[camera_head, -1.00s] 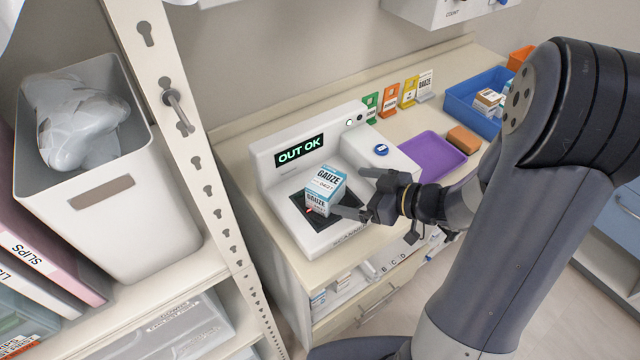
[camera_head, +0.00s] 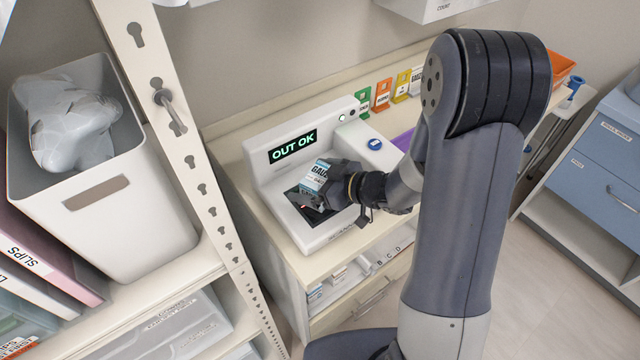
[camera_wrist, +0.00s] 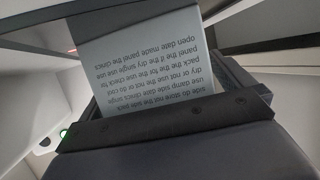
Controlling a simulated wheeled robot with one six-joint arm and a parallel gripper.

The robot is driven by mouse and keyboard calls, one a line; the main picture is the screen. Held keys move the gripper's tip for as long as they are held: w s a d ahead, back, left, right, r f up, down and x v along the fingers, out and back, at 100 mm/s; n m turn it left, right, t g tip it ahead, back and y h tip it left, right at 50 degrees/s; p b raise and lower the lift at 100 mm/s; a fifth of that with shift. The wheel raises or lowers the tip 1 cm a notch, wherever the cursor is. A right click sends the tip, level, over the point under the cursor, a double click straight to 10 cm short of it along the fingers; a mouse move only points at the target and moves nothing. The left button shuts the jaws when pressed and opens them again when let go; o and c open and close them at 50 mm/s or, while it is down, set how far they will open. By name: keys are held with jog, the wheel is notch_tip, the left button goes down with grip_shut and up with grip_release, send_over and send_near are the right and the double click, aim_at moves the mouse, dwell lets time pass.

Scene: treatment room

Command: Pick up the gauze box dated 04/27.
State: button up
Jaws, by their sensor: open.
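A white and blue gauze box (camera_head: 313,177) stands on the dark plate of the white scanner (camera_head: 268,166), whose display reads "OUT OK". Its date is too small to read in the head view. My gripper (camera_head: 325,187) is open at the box, with its dark fingers partly covering it. In the wrist view a pale panel of the box (camera_wrist: 145,75) with small printed text shows close in front of my gripper (camera_wrist: 165,105). Whether the fingers touch the box cannot be told.
A shelf upright (camera_head: 190,160) and a grey bin (camera_head: 150,220) stand left of the scanner. Coloured tags (camera_head: 382,95) stand along the back of the counter. My arm hides most of the purple tray (camera_head: 403,140). An orange bin (camera_head: 561,68) is at the back right.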

jog(key=c, duration=1.2)
